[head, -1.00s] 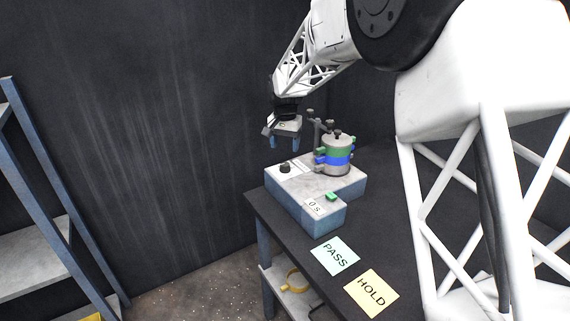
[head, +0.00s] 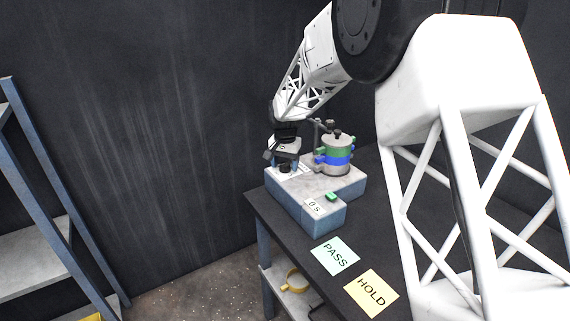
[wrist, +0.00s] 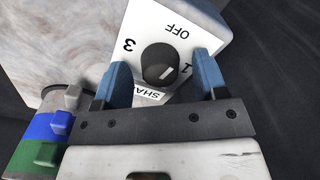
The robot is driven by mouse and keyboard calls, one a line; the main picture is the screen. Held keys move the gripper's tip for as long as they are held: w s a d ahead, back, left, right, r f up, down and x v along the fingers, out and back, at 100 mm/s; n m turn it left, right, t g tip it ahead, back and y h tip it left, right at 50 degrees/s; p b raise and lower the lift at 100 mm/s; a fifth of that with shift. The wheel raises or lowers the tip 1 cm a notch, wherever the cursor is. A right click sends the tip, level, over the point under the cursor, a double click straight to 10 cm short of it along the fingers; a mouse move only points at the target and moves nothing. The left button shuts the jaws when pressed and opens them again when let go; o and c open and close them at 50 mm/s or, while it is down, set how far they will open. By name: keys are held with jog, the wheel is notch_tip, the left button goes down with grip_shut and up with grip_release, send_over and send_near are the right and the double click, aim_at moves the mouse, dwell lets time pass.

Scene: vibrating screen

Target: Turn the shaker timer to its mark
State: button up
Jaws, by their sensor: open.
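The shaker timer is a black round knob (wrist: 160,64) with a white pointer line, on a white dial plate (wrist: 150,25) marked OFF, 3 and 1. The line points toward the 1, which is partly hidden by a finger. My gripper (wrist: 160,75) is open, with its blue fingers on either side of the knob in the wrist view; contact cannot be told. In the head view, my gripper (head: 284,166) is low over the back left of the shaker base (head: 322,190), and the knob (head: 285,169) is between its fingers.
A stack of green and blue sieves (head: 336,153) stands on the base, right of my gripper. A green button (head: 331,197) and a "0 s" label (head: 313,206) are at the front. PASS (head: 335,256) and HOLD (head: 371,292) cards lie on the dark table (head: 300,250).

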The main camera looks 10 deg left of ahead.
jog(key=c, duration=0.9)
jog(key=shift+n, duration=0.3)
jog(key=shift+n, duration=0.5)
jog(key=o, duration=0.9)
